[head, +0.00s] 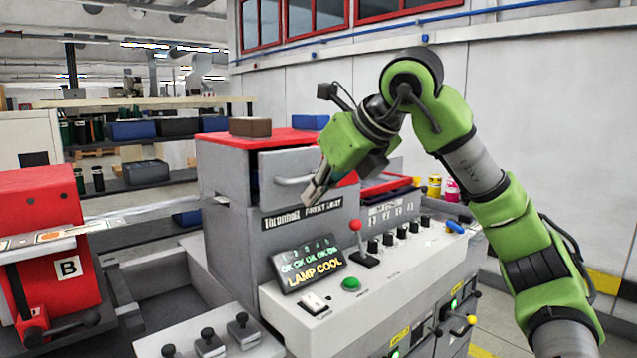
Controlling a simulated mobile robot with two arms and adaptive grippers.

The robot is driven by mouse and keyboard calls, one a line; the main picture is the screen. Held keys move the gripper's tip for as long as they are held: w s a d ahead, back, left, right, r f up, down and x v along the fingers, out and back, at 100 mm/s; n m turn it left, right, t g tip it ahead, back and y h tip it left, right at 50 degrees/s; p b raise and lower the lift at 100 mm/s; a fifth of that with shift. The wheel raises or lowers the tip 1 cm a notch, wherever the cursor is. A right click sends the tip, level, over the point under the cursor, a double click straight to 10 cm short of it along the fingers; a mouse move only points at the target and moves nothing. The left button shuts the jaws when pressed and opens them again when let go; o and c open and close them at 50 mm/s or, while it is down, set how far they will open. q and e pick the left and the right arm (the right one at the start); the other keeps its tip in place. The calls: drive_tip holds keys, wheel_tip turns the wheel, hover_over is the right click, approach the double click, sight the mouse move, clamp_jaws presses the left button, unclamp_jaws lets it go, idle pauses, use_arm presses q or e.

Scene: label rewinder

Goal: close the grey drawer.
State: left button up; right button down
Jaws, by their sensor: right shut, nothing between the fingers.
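The grey drawer (285,163) sits high in the grey machine housing under a red top. Its front panel stands out from the housing, with a dark gap at its left edge, so it looks partly open. A pale bar handle (293,182) is on its front. My right gripper (312,196) is shut and empty, pointing down-left at the right part of the drawer front, close to the handle's right end. It hides part of the front, and I cannot tell whether it touches. My left gripper is not in view.
Below the drawer is a sloped control panel with a red-knobbed lever (356,226), a green button (351,284) and a display (307,264) reading "LAMP COOL". A brown box (250,127) sits on the red top. A red unit marked B (68,267) stands at the left.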

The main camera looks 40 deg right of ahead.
sight(280, 191)
drive_tip(key=w+f+p, duration=0.1)
drive_tip(key=w+f, duration=0.2)
drive_tip(key=w, duration=0.4)
drive_tip(key=shift+w+a+p, duration=0.15)
drive_tip(key=shift+a+p, duration=0.2)
drive_tip(key=shift+a, duration=0.05)
drive_tip(key=w+p, duration=0.2)
drive_tip(key=w, duration=0.2)
drive_tip(key=shift+w+a, duration=0.15)
drive_tip(key=shift+w, duration=0.05)
drive_tip(key=shift+s+r, duration=0.1)
